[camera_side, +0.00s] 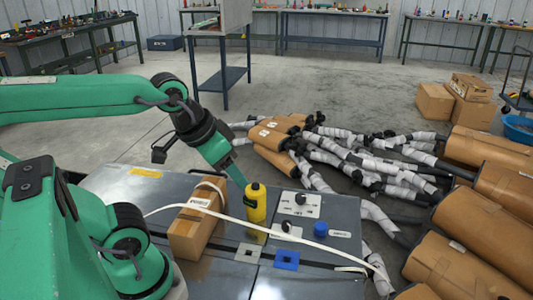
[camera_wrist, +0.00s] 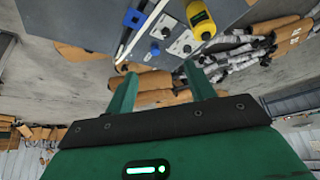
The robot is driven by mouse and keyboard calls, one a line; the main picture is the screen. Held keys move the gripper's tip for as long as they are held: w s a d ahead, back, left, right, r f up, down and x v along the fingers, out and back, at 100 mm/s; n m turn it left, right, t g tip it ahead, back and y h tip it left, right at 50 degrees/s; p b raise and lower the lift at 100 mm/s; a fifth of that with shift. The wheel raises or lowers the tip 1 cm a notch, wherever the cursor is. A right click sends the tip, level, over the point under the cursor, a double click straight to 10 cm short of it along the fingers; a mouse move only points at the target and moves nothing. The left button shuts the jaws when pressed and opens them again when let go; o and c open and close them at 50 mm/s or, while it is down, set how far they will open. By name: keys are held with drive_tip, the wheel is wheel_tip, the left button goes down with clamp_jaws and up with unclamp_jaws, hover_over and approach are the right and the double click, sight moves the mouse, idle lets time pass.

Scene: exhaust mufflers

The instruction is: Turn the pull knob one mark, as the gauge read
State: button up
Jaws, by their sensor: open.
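Two small dark knobs stand on pale plates on the grey bench top: one rear knob (camera_side: 300,198) and one front knob (camera_side: 286,226). I cannot tell which is the pull knob, and no gauge reading is legible. In the wrist view, knobs on plates (camera_wrist: 187,48) lie beyond my fingertips. My gripper (camera_side: 242,181) points down above the bench, behind and left of the yellow bottle. In the wrist view my gripper (camera_wrist: 159,69) has its two green fingers wide apart, with nothing between them.
A yellow bottle (camera_side: 255,204) stands close to the fingertips. A cardboard box (camera_side: 198,222) is left of it, with a white cable (camera_side: 290,240) across the bench. A blue cap (camera_side: 320,228) and blue square (camera_side: 286,260) sit in front. Wrapped mufflers (camera_side: 480,230) fill the floor at right.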

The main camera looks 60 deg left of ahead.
drive_tip(key=w, duration=0.1)
drive_tip(key=n+g, duration=0.6)
drive_tip(key=n, duration=0.3)
hover_over(301, 195)
wheel_tip(301, 195, down, 16)
drive_tip(key=shift+s+d+f, duration=0.1)
drive_tip(key=shift+s, duration=0.05)
drive_tip(key=shift+f, duration=0.2)
drive_tip(key=shift+f, duration=3.9)
